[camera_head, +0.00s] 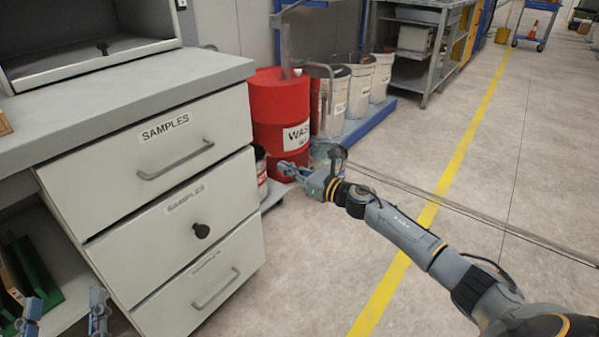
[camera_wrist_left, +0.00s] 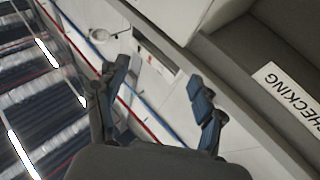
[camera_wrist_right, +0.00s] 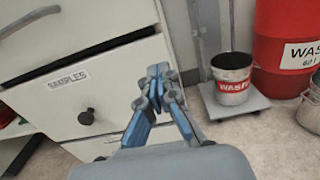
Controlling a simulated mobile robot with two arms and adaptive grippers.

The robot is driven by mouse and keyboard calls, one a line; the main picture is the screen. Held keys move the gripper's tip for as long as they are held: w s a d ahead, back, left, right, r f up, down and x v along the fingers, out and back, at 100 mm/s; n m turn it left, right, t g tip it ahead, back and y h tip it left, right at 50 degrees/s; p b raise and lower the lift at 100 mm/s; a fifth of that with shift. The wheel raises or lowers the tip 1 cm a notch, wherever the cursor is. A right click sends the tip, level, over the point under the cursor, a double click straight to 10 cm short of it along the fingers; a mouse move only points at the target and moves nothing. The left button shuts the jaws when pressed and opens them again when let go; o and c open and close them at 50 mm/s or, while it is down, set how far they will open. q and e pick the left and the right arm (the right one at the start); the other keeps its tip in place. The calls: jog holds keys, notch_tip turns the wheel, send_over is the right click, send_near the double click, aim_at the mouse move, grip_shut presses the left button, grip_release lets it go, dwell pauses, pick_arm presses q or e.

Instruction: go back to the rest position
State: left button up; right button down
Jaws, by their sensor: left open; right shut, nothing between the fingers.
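My left gripper (camera_head: 64,312) is at the bottom left edge of the head view, low beside the drawer cabinet. Only its fingers show there, spread apart. In the left wrist view (camera_wrist_left: 160,90) its fingers are also apart with nothing between them. My right gripper (camera_head: 290,170) is at the end of my right arm, stretched out right of the cabinet, in front of a red drum. In the right wrist view (camera_wrist_right: 158,80) its fingertips meet and hold nothing.
The drawer cabinet (camera_head: 158,223), labelled SAMPLES, stands under a grey worktop (camera_head: 120,92). The red waste drum (camera_head: 281,108) and white buckets (camera_head: 357,87) stand behind my right gripper. A small waste bucket (camera_wrist_right: 231,80) is near it. Floor to the right is open.

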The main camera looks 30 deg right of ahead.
pick_arm(q)
jog(key=shift+w+f+g+y, duration=0.15)
jog(key=shift+f+g+y, duration=0.15)
jog(key=shift+f, duration=0.4)
pick_arm(e)
jog(key=v, duration=0.3)
jog(key=shift+s+r, duration=0.15)
jog(key=shift+s, duration=0.05)
